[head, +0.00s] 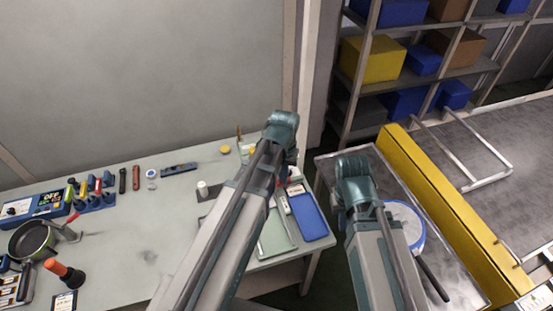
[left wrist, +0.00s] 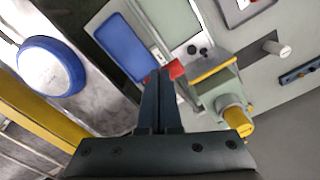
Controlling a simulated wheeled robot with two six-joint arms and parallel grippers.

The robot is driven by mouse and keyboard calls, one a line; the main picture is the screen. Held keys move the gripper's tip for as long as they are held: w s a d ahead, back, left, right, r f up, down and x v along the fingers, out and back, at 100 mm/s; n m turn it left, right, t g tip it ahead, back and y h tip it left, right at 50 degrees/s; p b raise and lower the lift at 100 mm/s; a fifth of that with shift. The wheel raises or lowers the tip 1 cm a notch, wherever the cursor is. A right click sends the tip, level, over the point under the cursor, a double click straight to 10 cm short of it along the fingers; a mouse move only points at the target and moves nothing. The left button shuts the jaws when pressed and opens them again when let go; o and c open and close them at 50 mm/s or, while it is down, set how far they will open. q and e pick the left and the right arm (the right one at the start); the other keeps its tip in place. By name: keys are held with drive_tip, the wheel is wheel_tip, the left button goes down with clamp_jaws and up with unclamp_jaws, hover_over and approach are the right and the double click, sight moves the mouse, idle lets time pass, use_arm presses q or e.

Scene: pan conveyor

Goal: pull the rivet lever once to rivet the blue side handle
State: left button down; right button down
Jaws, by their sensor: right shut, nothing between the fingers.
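In the left wrist view the rivet press (left wrist: 215,85) has a grey-green body with a yellow strip and a yellow-ended cylinder. A red lever grip (left wrist: 176,69) sits at its left. My left gripper (left wrist: 161,75) is close together at that grip, its tips against the red. In the head view my left gripper (head: 282,130) is over the table's right end, its fingers hidden by my wrist, which also covers most of the press. My right gripper (head: 356,180) is above the metal surface, shut, its fingertips hidden. I cannot make out the blue side handle.
A round white piece with a blue rim (head: 420,240) lies on the metal surface at right, a dark handle beside it. A blue tray (head: 308,217) lies on the table's right end. A yellow rail (head: 440,205) borders the conveyor. A pan (head: 33,240) stands far left.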

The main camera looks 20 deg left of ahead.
use_arm(q)
drive_tip(key=shift+r+p, duration=1.1)
drive_tip(key=shift+r, duration=0.3)
drive_tip(key=shift+r+p, duration=0.65)
wheel_tip(320, 180, up, 9)
drive_tip(key=p, duration=0.8)
drive_tip(key=shift+s+d+f+p, duration=0.15)
drive_tip(key=shift+s+d+p, duration=0.2)
drive_tip(key=shift+s, duration=0.1)
drive_tip(key=s+d+f+m+b, duration=0.2)
drive_tip(key=s+d+f+b, duration=0.2)
drive_tip(key=f+b, duration=0.6)
drive_tip(key=s+d+f+m+y+b, duration=0.1)
drive_tip(key=s+d+f+m+b, duration=0.1)
drive_tip(key=s+f+b, duration=0.4)
wheel_tip(320, 180, down, 6)
drive_tip(key=d+b, duration=0.1)
drive_tip(key=b, duration=0.4)
drive_tip(key=shift+s+d+r+m+b, duration=0.15)
drive_tip(key=shift+d+r+m+b, duration=0.1)
drive_tip(key=shift+d+m+b, duration=0.1)
